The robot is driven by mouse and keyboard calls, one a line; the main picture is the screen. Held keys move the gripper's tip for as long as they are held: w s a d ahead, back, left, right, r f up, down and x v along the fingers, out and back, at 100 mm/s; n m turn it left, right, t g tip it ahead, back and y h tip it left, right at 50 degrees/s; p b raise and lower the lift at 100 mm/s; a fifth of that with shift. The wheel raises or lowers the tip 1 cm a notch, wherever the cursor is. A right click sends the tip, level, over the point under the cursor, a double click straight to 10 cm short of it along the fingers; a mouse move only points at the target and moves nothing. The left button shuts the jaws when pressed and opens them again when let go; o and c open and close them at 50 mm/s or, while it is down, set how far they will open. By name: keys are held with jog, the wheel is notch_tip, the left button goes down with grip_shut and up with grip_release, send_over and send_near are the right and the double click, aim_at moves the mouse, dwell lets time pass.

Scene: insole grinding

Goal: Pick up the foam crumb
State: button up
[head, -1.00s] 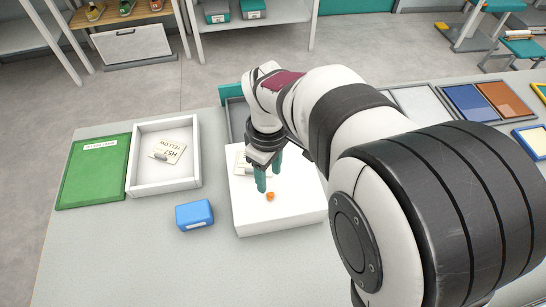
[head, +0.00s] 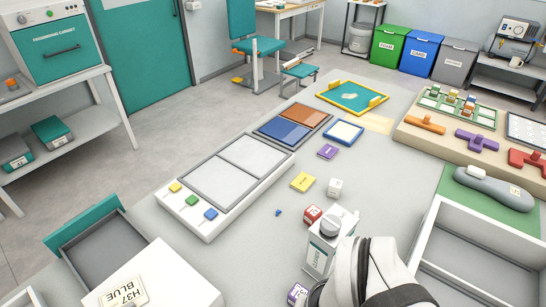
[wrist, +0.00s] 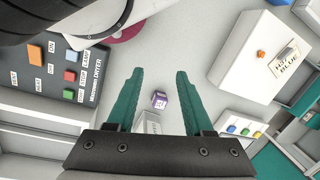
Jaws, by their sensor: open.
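A small orange piece (wrist: 261,53), which looks like the foam crumb, lies on top of a white box (wrist: 242,65) labelled H37 BLUE at the upper right of the wrist view. Part of that box (head: 165,275) shows at the lower left of the head view, without the orange piece. A small blue piece (head: 278,212) lies on the grey table; I cannot tell if it is foam. My gripper (wrist: 160,72) is open and empty, its two teal fingers apart, to the left of the box in the wrist view. The head view does not show the fingers.
A purple cube (wrist: 160,100) shows between the fingers, lower down. A dark dryer panel (wrist: 85,70) is at the left.

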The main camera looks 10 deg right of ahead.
jog(key=shift+o, duration=0.4)
jog(key=shift+w, duration=0.15)
jog(key=m+t+h, duration=0.3)
jog(key=m+h, duration=0.1)
jog(key=h, duration=0.1)
send_over(277, 212)
jog(key=s+a, duration=0.4)
jog(key=a, duration=0.2)
notch_tip(277, 212, down, 8)
jog(key=x, duration=0.9)
jog(key=d+x, duration=0.1)
jog(key=x, duration=0.4)
jog(key=shift+w+d+f, duration=0.1)
jog(key=shift+d+f, duration=0.1)
jog(key=shift+d, duration=0.05)
grip_shut()
